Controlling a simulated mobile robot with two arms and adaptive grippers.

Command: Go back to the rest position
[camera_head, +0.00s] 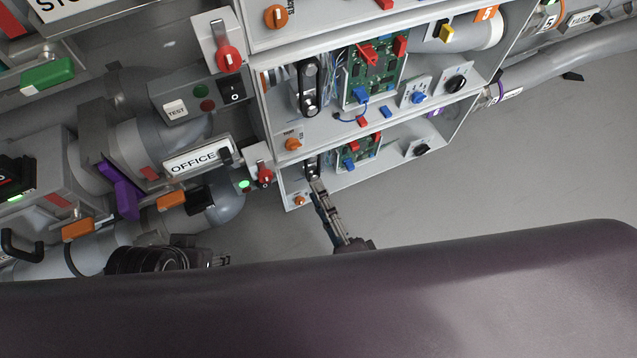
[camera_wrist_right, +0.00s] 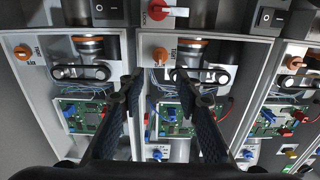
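My right gripper (camera_head: 318,184) reaches up from below in the head view, its tips in front of the lowest open white cabinet (camera_head: 385,165). In the right wrist view its two fingers (camera_wrist_right: 158,78) are spread apart with nothing between them. Behind them are open cabinets, and a cabinet side wall (camera_wrist_right: 139,100) shows in the gap. Whether a finger touches anything is unclear. A dark, ribbed part that looks like my left gripper (camera_head: 222,261) shows at the lower left of the head view. Its fingers are small and mostly hidden.
Grey tubes, an OFFICE label (camera_head: 197,161) and a red switch (camera_head: 229,58) crowd the left. Grey floor (camera_head: 540,160) is clear at right. A dark purple surface fills the bottom.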

